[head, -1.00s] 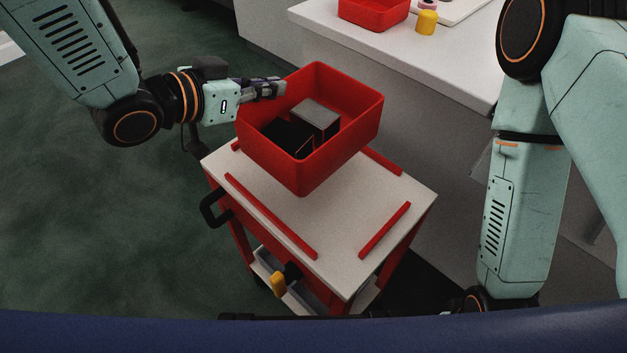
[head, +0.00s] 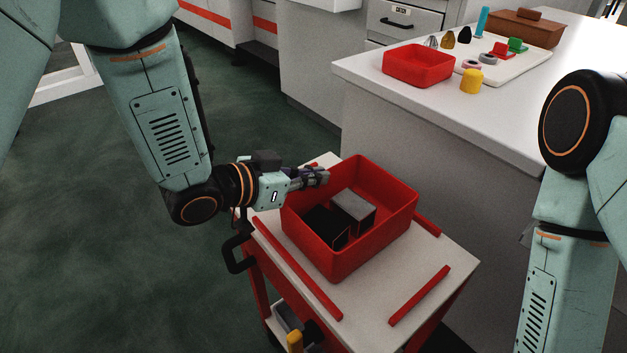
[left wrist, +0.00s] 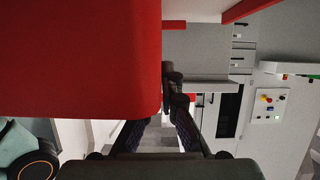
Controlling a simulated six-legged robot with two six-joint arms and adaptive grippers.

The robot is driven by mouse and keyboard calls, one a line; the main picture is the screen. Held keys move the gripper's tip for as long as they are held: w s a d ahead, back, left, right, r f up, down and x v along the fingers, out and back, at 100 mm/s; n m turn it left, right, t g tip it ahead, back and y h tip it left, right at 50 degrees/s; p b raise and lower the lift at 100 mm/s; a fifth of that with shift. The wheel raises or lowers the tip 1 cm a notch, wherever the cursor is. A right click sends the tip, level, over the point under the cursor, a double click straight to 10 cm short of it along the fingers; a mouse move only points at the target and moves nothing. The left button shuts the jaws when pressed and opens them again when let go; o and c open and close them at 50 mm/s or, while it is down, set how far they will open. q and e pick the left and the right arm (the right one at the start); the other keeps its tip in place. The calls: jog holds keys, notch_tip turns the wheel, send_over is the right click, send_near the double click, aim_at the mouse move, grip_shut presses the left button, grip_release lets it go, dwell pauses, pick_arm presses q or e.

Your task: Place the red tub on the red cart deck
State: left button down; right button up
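The red tub (head: 345,255) is over the light deck (head: 375,300) of the red cart, inside the red edge strips as seen from the head. It holds a black box (head: 325,228) and a grey box (head: 353,210). I cannot tell whether its base touches the deck. In the left wrist view the tub's red wall (left wrist: 80,60) fills the upper left, by the dark fingers (left wrist: 165,120). My right arm shows at the right edge, but its gripper is out of view.
A white bench (head: 480,105) stands behind the cart, carrying another red bin (head: 418,66), a yellow cylinder (head: 471,81) and a white tray with small parts. Green floor (head: 120,270) is open on the left.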

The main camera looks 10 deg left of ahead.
pick_arm(q)
jog(key=shift+w, duration=0.15)
jog(key=c, duration=1.5)
grip_release()
jog(key=shift+f, duration=0.1)
jog(key=shift+s+a+r, duration=0.2)
jog(key=shift+r, duration=0.05)
jog(key=shift+p+v, duration=1.9)
jog(key=shift+v, duration=3.85)
jog(key=shift+s+f, duration=0.1)
jog(key=shift+f, duration=0.05)
